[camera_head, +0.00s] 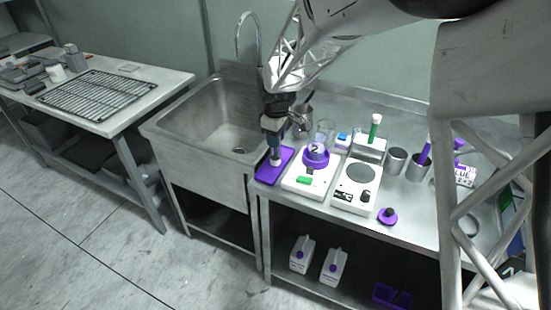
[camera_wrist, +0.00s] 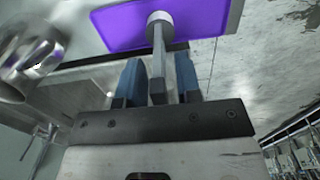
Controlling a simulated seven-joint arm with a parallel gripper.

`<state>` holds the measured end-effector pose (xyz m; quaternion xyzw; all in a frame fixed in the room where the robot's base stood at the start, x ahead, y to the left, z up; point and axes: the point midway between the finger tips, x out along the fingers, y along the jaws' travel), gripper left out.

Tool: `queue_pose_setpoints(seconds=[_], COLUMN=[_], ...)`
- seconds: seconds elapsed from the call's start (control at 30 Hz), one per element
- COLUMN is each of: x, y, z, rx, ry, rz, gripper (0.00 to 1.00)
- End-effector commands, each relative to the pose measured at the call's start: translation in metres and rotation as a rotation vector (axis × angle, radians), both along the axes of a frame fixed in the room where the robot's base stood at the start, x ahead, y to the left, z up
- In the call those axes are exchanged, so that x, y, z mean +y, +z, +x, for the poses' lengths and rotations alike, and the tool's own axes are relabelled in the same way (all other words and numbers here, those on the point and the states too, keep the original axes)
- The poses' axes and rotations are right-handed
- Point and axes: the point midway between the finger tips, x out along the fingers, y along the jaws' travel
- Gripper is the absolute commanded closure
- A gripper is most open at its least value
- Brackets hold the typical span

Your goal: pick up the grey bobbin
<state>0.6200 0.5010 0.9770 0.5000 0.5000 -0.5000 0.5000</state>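The grey bobbin (camera_wrist: 160,27) shows in the wrist view as a pale round end with a thin grey stem, against a purple tray (camera_wrist: 108,23). Its stem runs between the two blue-tipped fingers of my gripper (camera_wrist: 157,80), with a narrow gap visible on each side. My gripper is open around the stem. In the head view my gripper (camera_head: 274,140) points down over the purple tray (camera_head: 265,177) at the sink's right edge. The bobbin's light end (camera_head: 275,159) shows just below the fingers; the rest of it is hidden by them.
A white scale with a purple ring (camera_head: 316,160) stands just right of the tray, then a white hotplate (camera_head: 355,185). The sink (camera_head: 205,115) and its faucet (camera_head: 240,35) are to the left. A metal jug (camera_wrist: 30,60) is close by in the wrist view.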

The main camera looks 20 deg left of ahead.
Motion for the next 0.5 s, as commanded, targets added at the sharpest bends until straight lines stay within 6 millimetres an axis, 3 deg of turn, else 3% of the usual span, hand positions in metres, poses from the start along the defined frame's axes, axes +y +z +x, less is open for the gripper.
queue_pose_setpoints(seconds=[0.03, 0.2, 0.5], x=[0.0000, 0.0000, 0.0000], y=[0.0001, 0.0001, 0.0002], z=[0.0000, 0.0001, 0.0001], rx=[0.000, 0.000, 0.000], ry=[0.000, 0.000, 0.000], rz=[0.000, 0.000, 0.000], gripper=[0.76, 1.00, 1.00])
